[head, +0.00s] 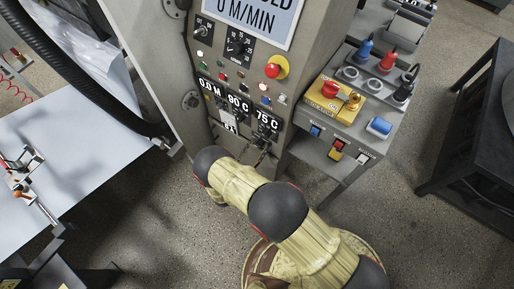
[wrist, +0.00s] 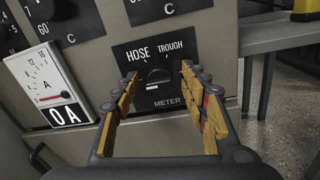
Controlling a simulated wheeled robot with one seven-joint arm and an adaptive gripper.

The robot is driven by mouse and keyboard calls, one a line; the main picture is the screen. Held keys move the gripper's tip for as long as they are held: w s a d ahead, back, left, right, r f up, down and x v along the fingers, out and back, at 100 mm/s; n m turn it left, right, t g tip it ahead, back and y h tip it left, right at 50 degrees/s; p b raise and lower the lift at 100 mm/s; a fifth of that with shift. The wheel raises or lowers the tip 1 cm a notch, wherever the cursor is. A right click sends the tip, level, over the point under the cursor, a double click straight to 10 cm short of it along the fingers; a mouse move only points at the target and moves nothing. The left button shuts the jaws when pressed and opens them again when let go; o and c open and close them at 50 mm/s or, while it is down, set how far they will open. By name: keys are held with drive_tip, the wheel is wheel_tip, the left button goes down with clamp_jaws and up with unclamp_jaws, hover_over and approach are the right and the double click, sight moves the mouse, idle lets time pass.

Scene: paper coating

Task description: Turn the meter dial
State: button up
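The meter dial (wrist: 157,76) is a dark round knob on a black plate marked HOSE, TROUGH and METER, in the middle of the wrist view. My gripper (wrist: 158,75) is open, with one wood-coloured finger on each side of the dial in the picture. The fingers appear apart from the knob, with nothing between them. In the head view my gripper (head: 262,146) is at the lower part of the grey control panel; the meter dial cannot be made out there.
Left of the dial, an analogue gauge (wrist: 47,87) reads 0 A. The grey cabinet (head: 311,60) carries several buttons and knobs. Bare floor (head: 420,215) lies at lower right.

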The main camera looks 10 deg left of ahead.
drive_tip(key=shift+c, duration=1.2)
drive_tip(key=c, duration=0.7)
drive_tip(key=shift+c, duration=0.9)
drive_tip(key=shift+d+f+m, duration=0.1)
drive_tip(key=shift+m, duration=0.2)
drive_tip(key=m+b, duration=0.1)
drive_tip(key=m, duration=0.4)
drive_tip(key=m+b, duration=0.2)
drive_tip(key=m, duration=0.4)
drive_tip(key=shift+s+d+f+h, duration=0.1)
drive_tip(key=shift+s+f+h, duration=0.1)
drive_tip(key=shift+h, duration=0.2)
drive_tip(key=shift+m, duration=0.4)
